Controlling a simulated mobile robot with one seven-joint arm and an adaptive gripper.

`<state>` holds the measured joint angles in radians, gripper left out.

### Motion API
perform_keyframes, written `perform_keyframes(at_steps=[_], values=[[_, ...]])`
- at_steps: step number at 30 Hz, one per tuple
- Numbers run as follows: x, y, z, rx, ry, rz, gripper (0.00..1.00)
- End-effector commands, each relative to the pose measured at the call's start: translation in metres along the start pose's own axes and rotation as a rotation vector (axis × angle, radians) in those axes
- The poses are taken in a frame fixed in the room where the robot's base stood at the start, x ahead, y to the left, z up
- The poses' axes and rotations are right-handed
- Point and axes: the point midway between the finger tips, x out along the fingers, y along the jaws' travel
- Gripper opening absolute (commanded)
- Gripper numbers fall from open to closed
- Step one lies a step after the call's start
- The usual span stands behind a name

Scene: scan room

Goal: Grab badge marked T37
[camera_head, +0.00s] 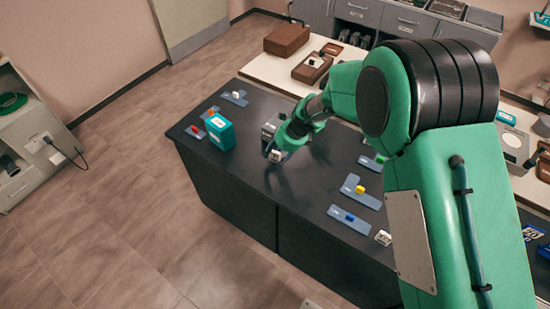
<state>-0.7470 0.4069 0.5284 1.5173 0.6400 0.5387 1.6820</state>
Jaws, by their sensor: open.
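No marking T37 is legible in the head view, so I cannot tell which piece is the badge. Several blue-grey plates lie on the dark table (318,200), bearing small coloured pieces: a red one (195,130), a yellow one (360,190) and a blue one (350,217). My gripper (272,152) is open, low over the table's front part left of centre. A small white piece (277,156) shows right at its fingertips; I cannot tell whether they touch. My wrist hides part of the spot.
A teal box (220,131) stands left of my gripper. A grey device (271,126) stands close behind it, partly hidden by my arm. A white block (383,238) sits near the front right edge. Brown boxes (286,39) stand on the pale counter behind. Open floor lies left.

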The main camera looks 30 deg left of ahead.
Motion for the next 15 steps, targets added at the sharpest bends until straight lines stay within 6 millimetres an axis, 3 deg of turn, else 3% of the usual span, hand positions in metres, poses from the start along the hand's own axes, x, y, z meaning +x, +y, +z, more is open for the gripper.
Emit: perform_keyframes(at_steps=[15], values=[[-0.0006, -0.0001, 0.0005, -0.001, 0.0, -0.001, 0.41]])
